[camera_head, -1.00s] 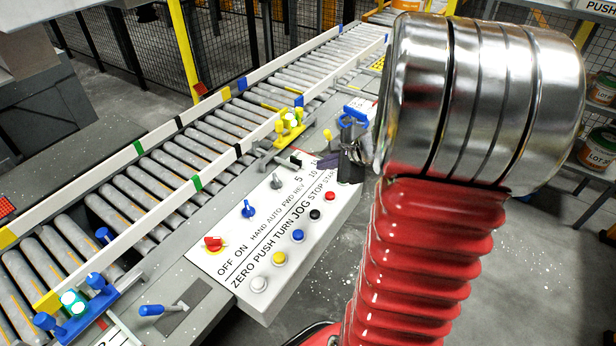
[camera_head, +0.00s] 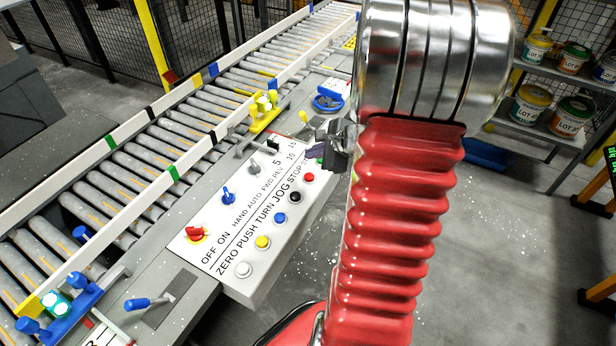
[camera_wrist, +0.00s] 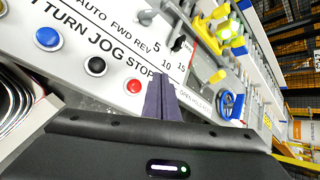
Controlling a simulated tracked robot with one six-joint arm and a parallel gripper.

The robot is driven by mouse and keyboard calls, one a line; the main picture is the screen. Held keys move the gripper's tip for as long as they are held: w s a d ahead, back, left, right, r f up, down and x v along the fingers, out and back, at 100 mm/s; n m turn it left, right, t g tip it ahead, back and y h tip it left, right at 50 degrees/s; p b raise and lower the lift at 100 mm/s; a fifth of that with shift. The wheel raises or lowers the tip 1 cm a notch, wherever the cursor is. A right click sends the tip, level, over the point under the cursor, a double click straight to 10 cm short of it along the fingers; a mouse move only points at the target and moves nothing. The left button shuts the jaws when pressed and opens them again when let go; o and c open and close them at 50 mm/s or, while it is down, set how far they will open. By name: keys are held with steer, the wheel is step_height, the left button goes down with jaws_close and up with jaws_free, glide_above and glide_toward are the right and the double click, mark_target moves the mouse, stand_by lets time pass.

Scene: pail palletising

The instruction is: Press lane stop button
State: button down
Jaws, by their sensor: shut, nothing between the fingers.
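The white control panel (camera_head: 236,262) carries a row of round buttons beside the words ZERO, PUSH, TURN, JOG, STOP. The red button (camera_head: 309,177) stands beside STOP, and it also shows in the wrist view (camera_wrist: 134,86). My gripper (camera_head: 314,152) is shut and empty, just beyond the red button towards the panel's far end. In the wrist view its dark fingers (camera_wrist: 160,80) point over the panel, to the right of the red button. I see no contact with that button. The gripper covers part of the far lettering.
Black (camera_head: 296,197), blue (camera_head: 280,218), yellow (camera_head: 262,242) and white (camera_head: 243,270) buttons line the panel. A red knob (camera_head: 195,234) and a blue knob (camera_head: 228,196) stand nearby. The roller conveyor (camera_head: 150,160) runs behind. A blue valve wheel (camera_head: 328,101) lies beyond the gripper.

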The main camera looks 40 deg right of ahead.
mark_target(312, 178)
steer(key=shift+f, duration=2.9)
steer(key=shift+w+f, duration=0.1)
steer(key=shift+f, duration=0.8)
stand_by(1.0)
steer(key=shift+r, duration=0.95)
steer(key=shift+r, duration=0.1)
steer(key=shift+r, duration=2.4)
